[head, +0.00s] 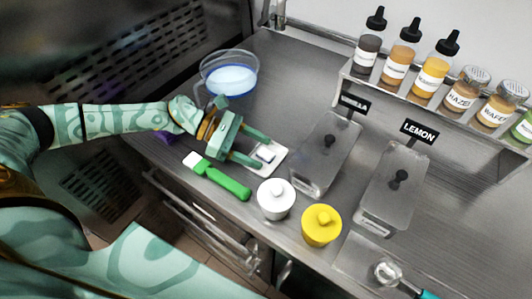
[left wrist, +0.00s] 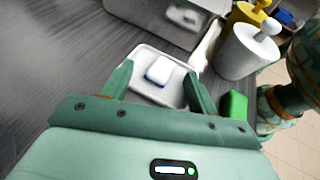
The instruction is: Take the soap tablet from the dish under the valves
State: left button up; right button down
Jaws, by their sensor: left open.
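The soap tablet (head: 264,155) is a small white and blue block. It lies in a shallow white dish (head: 277,164) on the steel counter. In the left wrist view the tablet (left wrist: 159,70) lies in the dish (left wrist: 143,55), between the finger lines. My left gripper (head: 257,148) is open, with one finger on either side of the tablet; the fingers (left wrist: 158,75) look apart from it, with nothing between them gripped. I cannot tell the exact height of the fingertips above the dish. My right gripper is not in view.
A jug of bluish liquid (head: 231,79) is behind. Lidded pans (head: 325,155), one labelled LEMON (head: 396,185), are right. A bottle shelf (head: 420,98) runs along the back.

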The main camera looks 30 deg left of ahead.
pick_arm(q)
jog(key=shift+d+f, duration=0.1)
jog(key=c, duration=1.2)
